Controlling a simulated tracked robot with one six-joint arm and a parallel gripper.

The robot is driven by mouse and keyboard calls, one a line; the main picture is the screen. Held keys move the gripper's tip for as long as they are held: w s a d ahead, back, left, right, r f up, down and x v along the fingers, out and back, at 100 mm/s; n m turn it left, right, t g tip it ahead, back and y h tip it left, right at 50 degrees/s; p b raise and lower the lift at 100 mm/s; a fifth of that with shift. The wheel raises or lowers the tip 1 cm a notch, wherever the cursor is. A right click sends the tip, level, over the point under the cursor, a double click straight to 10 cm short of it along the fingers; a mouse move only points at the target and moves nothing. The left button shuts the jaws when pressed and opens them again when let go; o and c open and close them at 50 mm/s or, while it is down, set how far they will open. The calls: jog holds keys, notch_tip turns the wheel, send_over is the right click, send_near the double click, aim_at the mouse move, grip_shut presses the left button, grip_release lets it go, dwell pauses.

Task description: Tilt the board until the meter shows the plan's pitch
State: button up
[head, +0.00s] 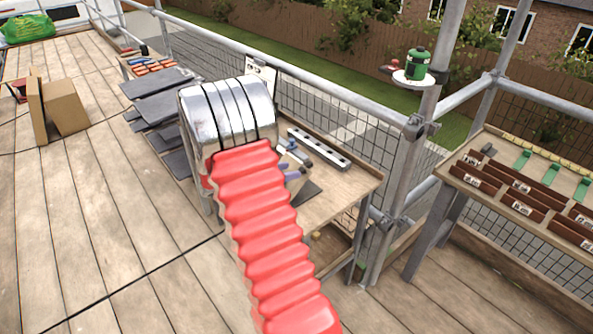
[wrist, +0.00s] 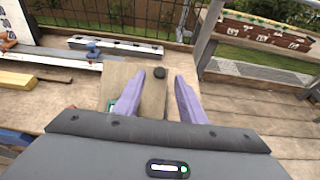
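My gripper (wrist: 160,88) has two purple fingers, apart with nothing held between them. In the wrist view they are over a tan wooden board (wrist: 118,76) with a small dark knob (wrist: 158,73). In the head view, my gripper (head: 294,174) is at the workbench (head: 345,184), partly hidden by my arm. A white sheet with marks (head: 262,72), possibly the plan, hangs at the railing behind. I cannot make out a meter reading or the board's tilt.
Dark slates (head: 160,107) are stacked to the left. A scaffold post (head: 405,170) stands to the right, beside a table with brown labelled bins (head: 520,188). Cardboard boxes (head: 66,106) stand on the deck.

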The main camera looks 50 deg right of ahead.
aim_at(301, 168)
jog(key=x, duration=0.5)
jog(key=shift+c, duration=0.3)
grip_shut()
jog(key=shift+w, duration=0.1)
